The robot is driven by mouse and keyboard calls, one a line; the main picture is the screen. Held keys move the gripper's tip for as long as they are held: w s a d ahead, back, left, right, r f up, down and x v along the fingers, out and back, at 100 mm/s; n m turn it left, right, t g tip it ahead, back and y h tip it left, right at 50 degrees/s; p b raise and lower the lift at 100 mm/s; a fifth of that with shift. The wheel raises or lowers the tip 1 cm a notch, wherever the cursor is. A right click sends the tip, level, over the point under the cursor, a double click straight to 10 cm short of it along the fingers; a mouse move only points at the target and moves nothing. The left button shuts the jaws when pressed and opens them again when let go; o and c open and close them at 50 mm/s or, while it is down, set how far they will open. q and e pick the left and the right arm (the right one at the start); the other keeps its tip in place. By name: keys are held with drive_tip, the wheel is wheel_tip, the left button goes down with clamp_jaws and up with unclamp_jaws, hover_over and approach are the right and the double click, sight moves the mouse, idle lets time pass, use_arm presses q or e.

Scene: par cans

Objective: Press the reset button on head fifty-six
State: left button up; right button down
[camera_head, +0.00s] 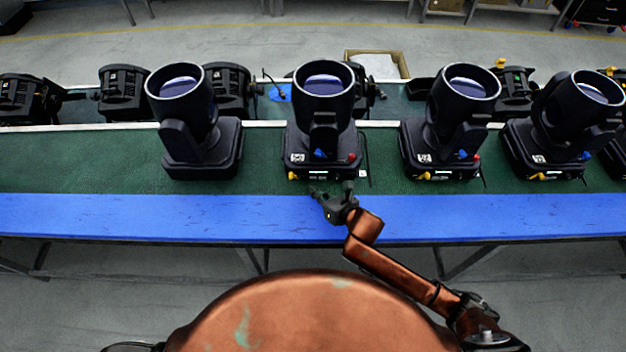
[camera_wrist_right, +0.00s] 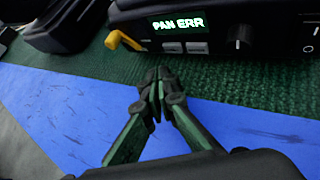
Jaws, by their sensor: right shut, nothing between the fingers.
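Several black moving heads stand in a row on the green bench top. The head (camera_head: 320,130) in front of my right gripper (camera_head: 332,203) has a blue and a red connector and a yellow lever at its base. In the right wrist view a head's front panel (camera_wrist_right: 215,30) has a display (camera_wrist_right: 178,23) reading PAN ERR, two grey buttons (camera_wrist_right: 184,47) below it, a knob and a switch at the right. My right gripper (camera_wrist_right: 158,82) is shut and empty, its tips below and apart from the panel. No head number or reset label is readable. My left gripper is out of view.
Other heads stand to the left (camera_head: 200,140) and right (camera_head: 440,145), with more black units behind. The blue front strip (camera_head: 120,215) of the bench is clear.

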drive_tip(key=shift+w, duration=0.5)
idle(0.3)
drive_tip(key=shift+w+r, duration=0.1)
drive_tip(key=shift+w, duration=0.05)
idle(0.7)
drive_tip(key=shift+w, duration=0.35)
drive_tip(key=shift+w+p, duration=0.3)
drive_tip(key=shift+w, duration=0.05)
idle(0.8)
drive_tip(key=shift+s, duration=0.1)
drive_tip(key=shift+s+p, duration=0.4)
drive_tip(key=shift+s, duration=0.3)
